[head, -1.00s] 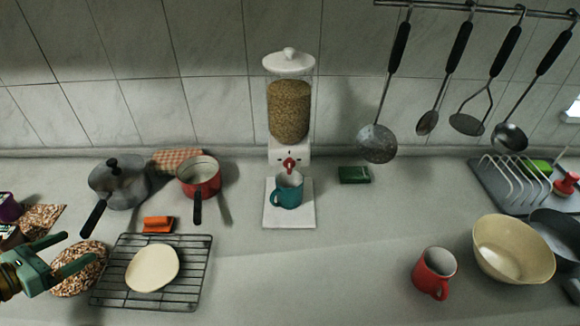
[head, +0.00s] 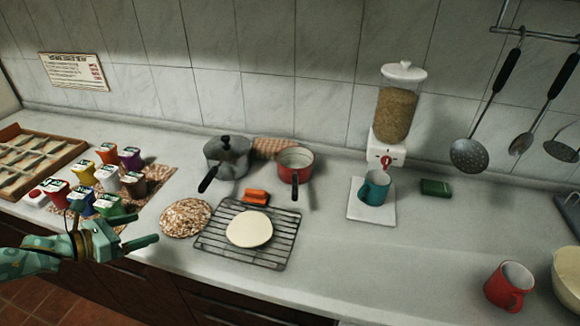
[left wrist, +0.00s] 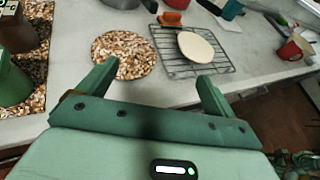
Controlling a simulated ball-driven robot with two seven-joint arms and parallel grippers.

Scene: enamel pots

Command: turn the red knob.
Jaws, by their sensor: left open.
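The red knob (head: 386,161) is on the white front of the grain dispenser (head: 396,105), which stands at the back right of the counter in the head view. A teal mug (head: 375,188) stands just below the knob on a white square board (head: 356,212). My left gripper (head: 146,229) is open and empty at the counter's front edge, far to the left of the dispenser. In the left wrist view its two green fingers (left wrist: 154,80) are spread with nothing between them.
A wire rack (head: 283,243) with a pale flat disc, a speckled round mat (head: 186,218), a grey pot (head: 229,158) and a red saucepan (head: 295,160) lie between. Several coloured tubs (head: 107,178) stand left. A red mug (head: 509,286) stands front right.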

